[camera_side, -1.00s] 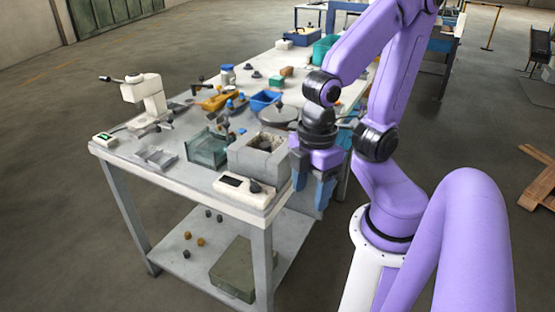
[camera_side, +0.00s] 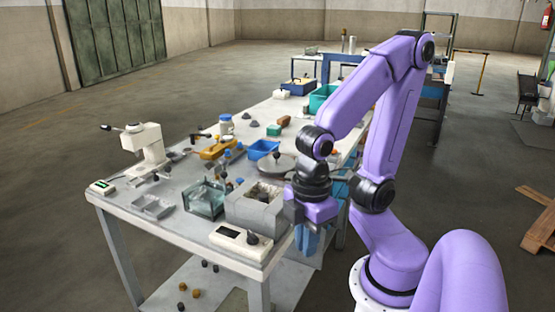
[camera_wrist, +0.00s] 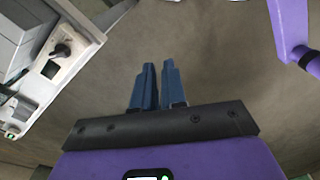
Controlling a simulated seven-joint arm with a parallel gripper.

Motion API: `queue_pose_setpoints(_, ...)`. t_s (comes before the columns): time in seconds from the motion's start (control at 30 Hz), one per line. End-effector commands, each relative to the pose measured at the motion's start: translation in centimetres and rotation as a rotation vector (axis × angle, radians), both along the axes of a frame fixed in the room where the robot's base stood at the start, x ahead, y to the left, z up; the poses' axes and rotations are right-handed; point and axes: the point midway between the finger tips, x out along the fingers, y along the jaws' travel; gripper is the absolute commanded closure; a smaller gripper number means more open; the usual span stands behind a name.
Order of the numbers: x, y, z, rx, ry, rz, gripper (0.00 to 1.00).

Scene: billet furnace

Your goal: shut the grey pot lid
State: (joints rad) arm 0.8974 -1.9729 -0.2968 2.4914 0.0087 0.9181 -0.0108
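A flat round grey disc with a small knob, which looks like the pot lid (camera_side: 268,166), lies on the table behind the grey furnace block (camera_side: 248,212). The block's top is open and shows a dark, rough hollow; I cannot tell whether the disc is joined to it. My gripper (camera_side: 312,240) points down just off the table's right edge, to the right of the block and apart from the lid. In the wrist view its two blue fingers (camera_wrist: 159,66) have a narrow gap with only floor between them. The lid is not recognisable in the wrist view.
A white control box with a dark knob (camera_side: 240,240) sits at the table's front corner. A glass box (camera_side: 204,200), a blue bin (camera_side: 262,149) and a white press-like stand (camera_side: 149,145) crowd the tabletop. Open floor (camera_wrist: 230,75) lies below my gripper.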

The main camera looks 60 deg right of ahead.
Motion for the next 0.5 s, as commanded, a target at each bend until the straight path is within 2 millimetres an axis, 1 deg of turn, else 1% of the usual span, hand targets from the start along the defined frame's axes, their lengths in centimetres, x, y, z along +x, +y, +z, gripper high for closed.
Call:
queue_pose_setpoints(0.07, 1.0, 0.1, 0.2, 0.003, 0.011, -0.045, 1.0)
queue_pose_setpoints(0.17, 3.0, 0.1, 0.7, 0.014, 0.032, -0.123, 1.0)
queue_pose_setpoints(0.27, 5.5, -0.2, 1.3, 0.031, 0.057, -0.217, 1.0)
queue_pose_setpoints(0.37, 8.1, -1.0, 1.9, 0.054, 0.08, -0.308, 1.0)
queue_pose_setpoints(0.5, 11.9, -2.7, 2.6, 0.096, 0.105, -0.433, 1.0)
